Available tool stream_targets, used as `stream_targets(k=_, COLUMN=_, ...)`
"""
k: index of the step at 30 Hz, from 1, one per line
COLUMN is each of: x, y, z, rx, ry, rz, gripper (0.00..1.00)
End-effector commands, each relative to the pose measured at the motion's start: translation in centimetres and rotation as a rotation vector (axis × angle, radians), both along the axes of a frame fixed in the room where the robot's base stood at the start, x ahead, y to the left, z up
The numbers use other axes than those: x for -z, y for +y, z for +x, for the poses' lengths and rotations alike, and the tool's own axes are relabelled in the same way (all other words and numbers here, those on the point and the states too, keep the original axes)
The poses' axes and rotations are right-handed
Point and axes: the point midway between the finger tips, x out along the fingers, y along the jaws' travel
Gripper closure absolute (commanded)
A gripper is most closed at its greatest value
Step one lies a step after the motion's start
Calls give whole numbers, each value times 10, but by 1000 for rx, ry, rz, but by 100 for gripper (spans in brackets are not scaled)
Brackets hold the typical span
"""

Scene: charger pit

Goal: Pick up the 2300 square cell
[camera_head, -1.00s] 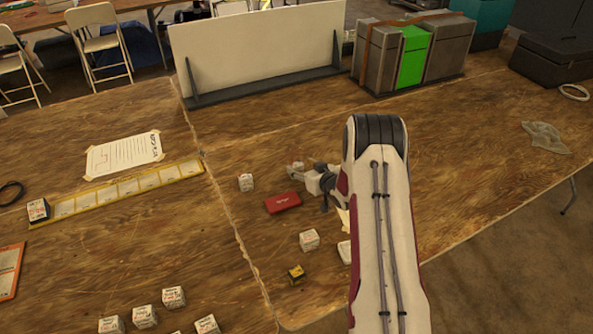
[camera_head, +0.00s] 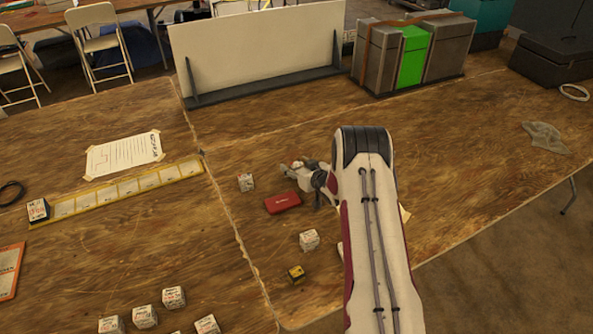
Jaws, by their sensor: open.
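Several small white square cells with printed labels lie on the wooden table. More cells (camera_head: 173,297) are grouped at the front left, and a dark-sided cell (camera_head: 38,209) sits at the left end of the yellow strip. The labels are too small to read, so I cannot tell which is the 2300 cell. My gripper (camera_head: 287,168) is open and empty, beyond the red case, with its fingers pointing left. My arm hides part of another pale object (camera_head: 340,252).
A red case (camera_head: 283,203) and a small yellow-black block (camera_head: 296,273) lie near the cells. A yellow-edged strip (camera_head: 130,187) and a taped paper sheet (camera_head: 124,155) lie left. A white panel (camera_head: 260,45) and grey-green boxes (camera_head: 412,58) stand behind. The right tabletop is mostly clear.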

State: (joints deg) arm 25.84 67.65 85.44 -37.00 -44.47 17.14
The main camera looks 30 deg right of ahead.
Motion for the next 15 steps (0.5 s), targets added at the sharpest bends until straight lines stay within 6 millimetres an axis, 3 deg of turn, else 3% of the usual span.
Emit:
stream_targets(k=3, x=0, y=0, z=0, rx=0, ry=0, rz=0, gripper=50)
stream_targets(k=9, x=0, y=0, z=0, rx=0, ry=0, rz=0, gripper=95)
stream_targets(k=15, x=-1, y=0, z=0, rx=0, ry=-1, rz=0, gripper=95)
